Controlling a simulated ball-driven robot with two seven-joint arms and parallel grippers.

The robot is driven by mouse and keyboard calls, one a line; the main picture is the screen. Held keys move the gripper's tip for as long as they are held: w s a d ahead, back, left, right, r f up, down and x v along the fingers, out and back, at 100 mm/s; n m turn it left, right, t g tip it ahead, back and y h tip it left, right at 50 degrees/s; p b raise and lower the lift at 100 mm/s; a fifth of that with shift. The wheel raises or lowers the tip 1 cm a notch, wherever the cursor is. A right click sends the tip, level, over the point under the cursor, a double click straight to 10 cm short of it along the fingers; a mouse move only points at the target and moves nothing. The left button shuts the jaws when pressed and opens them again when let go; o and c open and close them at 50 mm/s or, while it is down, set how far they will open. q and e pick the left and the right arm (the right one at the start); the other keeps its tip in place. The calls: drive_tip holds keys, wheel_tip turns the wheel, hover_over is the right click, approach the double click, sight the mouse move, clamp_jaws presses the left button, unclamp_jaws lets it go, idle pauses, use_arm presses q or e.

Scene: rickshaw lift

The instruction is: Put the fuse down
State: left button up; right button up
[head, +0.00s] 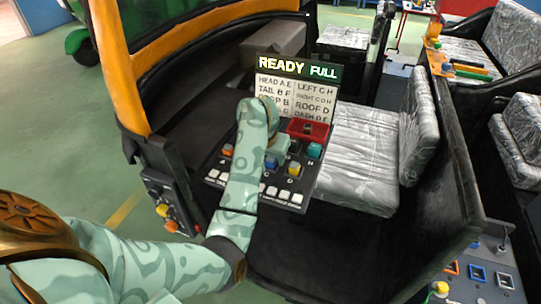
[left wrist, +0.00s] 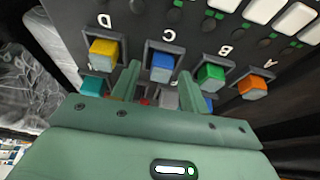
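A blue fuse (head: 271,162) sits in the socket marked C on the dark fuse panel (head: 250,185). It also shows in the left wrist view (left wrist: 162,68), upright in its square frame. My left gripper (head: 273,146) is over the panel; in the left wrist view its two green fingers (left wrist: 158,76) stand apart. The blue fuse shows between and beyond the fingertips, with visible gaps on both sides. I see nothing gripped, though small red and grey shapes behind the fingers are partly hidden. My right gripper is not in view.
Beside it are a yellow fuse (left wrist: 103,52) at D, a green fuse (left wrist: 211,76) at B and an orange fuse (left wrist: 252,87) at A. A teal fuse (head: 314,151) and red tray (head: 308,130) are close by. A sign (head: 298,67) reads READY FULL.

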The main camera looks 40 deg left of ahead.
use_arm(q)
drive_tip(key=shift+r+p, duration=0.3)
drive_tip(key=shift+r, duration=0.15)
drive_tip(key=p+v, duration=0.5)
drive_tip(key=v, duration=0.6)
drive_tip(key=shift+s, duration=0.3)
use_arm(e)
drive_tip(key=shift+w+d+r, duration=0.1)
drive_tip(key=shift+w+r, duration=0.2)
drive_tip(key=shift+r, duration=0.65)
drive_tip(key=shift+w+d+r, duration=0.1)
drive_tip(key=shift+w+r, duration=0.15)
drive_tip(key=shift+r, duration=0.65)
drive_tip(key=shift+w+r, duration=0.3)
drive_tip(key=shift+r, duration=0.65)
